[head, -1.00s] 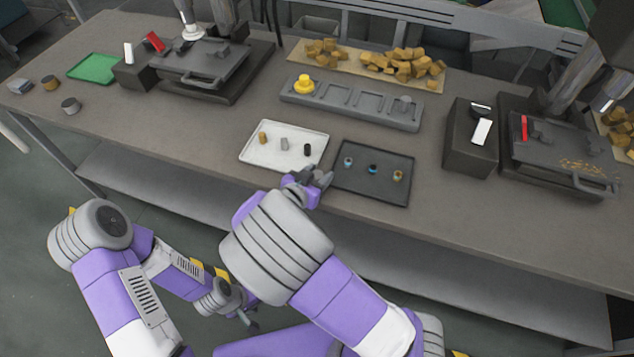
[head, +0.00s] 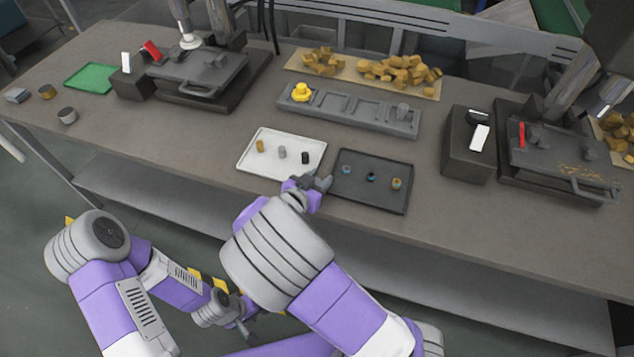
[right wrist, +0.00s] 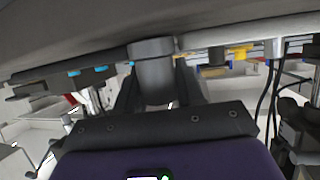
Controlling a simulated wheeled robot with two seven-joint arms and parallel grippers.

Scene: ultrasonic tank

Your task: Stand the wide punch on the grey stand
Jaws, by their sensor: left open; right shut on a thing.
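My right gripper (head: 322,184) is at the table's front edge, between the white and dark trays. It is shut on a grey cylinder (right wrist: 153,68), which shows upright between its fingers in the right wrist view. The cylinder looks like the wide punch, but I cannot confirm this, and it is not clear in the head view. A long grey rack (head: 290,104) with recesses lies behind the trays. I cannot tell which of these is the grey stand. My left gripper (head: 246,330) is open and empty, low in front of the table.
The white tray (head: 250,165) holds gold, grey and black pieces. The dark tray (head: 370,199) holds small ringed pieces. A yellow piece (head: 301,93) sits at the rack's left end. Presses (head: 200,72) and (head: 565,165) flank the middle.

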